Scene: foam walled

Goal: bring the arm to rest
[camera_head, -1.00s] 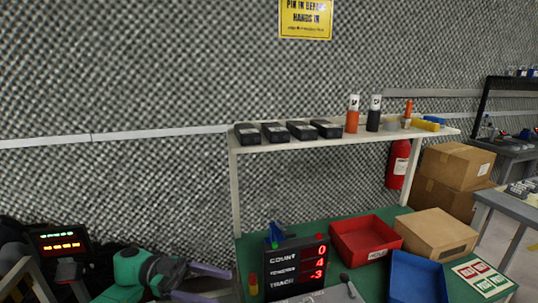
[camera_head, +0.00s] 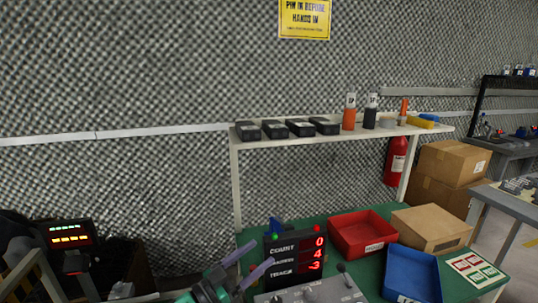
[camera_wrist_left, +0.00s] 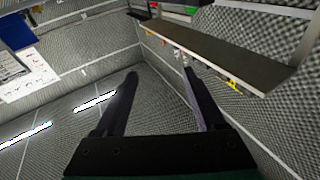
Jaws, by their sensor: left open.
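My left gripper (camera_head: 248,268) shows at the bottom of the head view, with a green wrist and two grey-purple fingers. Its fingers are spread apart with nothing between them. It is in front of the left end of the green bench, overlapping the counter display (camera_head: 294,258) in the picture. In the left wrist view the open fingers (camera_wrist_left: 160,80) point toward the foam wall, with empty space between them. The rest of the left arm is out of view. My right gripper is not in view.
The green bench holds a red tray (camera_head: 362,234), a blue tray (camera_head: 412,277), a cardboard box (camera_head: 431,229) and a grey control box (camera_head: 312,292). Above it, a shelf (camera_head: 290,139) carries black cases and bottles. A lit panel (camera_head: 70,234) stands at far left.

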